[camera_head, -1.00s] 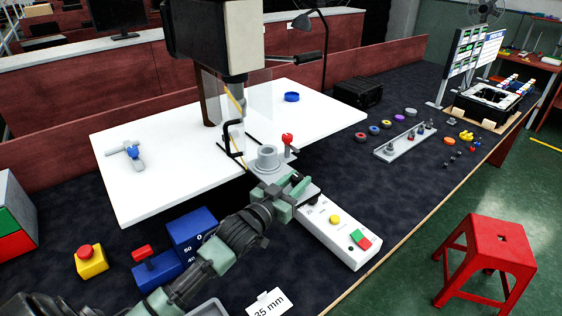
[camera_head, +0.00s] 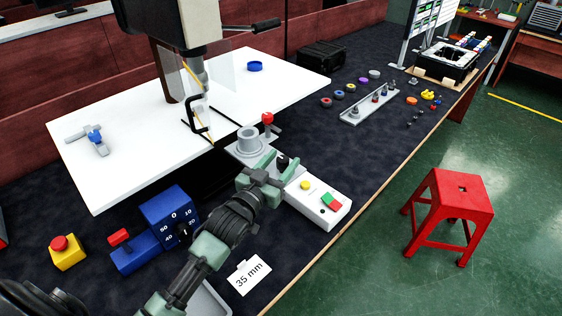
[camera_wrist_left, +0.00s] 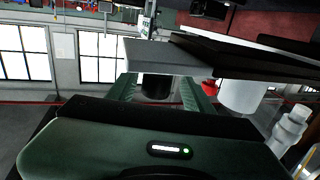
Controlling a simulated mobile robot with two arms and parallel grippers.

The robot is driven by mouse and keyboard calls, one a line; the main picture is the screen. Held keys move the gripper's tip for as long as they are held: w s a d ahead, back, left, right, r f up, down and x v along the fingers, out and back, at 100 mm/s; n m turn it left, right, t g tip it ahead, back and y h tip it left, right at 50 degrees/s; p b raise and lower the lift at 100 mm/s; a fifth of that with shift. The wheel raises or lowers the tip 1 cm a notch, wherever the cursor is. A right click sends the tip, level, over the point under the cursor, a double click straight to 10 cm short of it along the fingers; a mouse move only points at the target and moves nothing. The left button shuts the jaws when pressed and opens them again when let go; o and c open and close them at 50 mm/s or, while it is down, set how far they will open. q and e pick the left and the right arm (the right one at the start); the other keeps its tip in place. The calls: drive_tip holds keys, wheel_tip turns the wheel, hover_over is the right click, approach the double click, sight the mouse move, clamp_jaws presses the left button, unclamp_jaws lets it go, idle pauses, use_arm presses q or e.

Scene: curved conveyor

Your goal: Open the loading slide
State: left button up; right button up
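The loading slide (camera_head: 239,151) is a grey plate carrying a grey round fixture and a red-knobbed clamp. It reaches out from the drill press (camera_head: 172,40) over the front edge of the white table. A black knob (camera_head: 283,162) stands at its front end. My left gripper (camera_head: 280,164) is at this knob, one finger on each side. In the left wrist view the dark knob (camera_wrist_left: 157,88) sits closely between the green fingers, which look shut on it. The grey underside of the slide's end also shows there. My right gripper is not in view.
A white control box (camera_head: 320,197) with yellow, green and red buttons lies just right of the gripper. A blue dial unit (camera_head: 168,220) and an emergency stop (camera_head: 66,252) stand front left. A grey rack (camera_head: 370,104) and coloured rings lie behind right.

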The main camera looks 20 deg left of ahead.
use_arm(q)
drive_tip(key=s, duration=0.2)
drive_tip(key=s+b, duration=0.1)
drive_tip(key=s, duration=0.1)
drive_tip(key=s+a, duration=0.1)
drive_tip(key=s, duration=0.1)
drive_tip(key=shift+s+f, duration=0.15)
drive_tip(key=shift+s, duration=0.2)
drive_tip(key=shift+s+b, duration=0.3)
drive_tip(key=shift+s, duration=0.2)
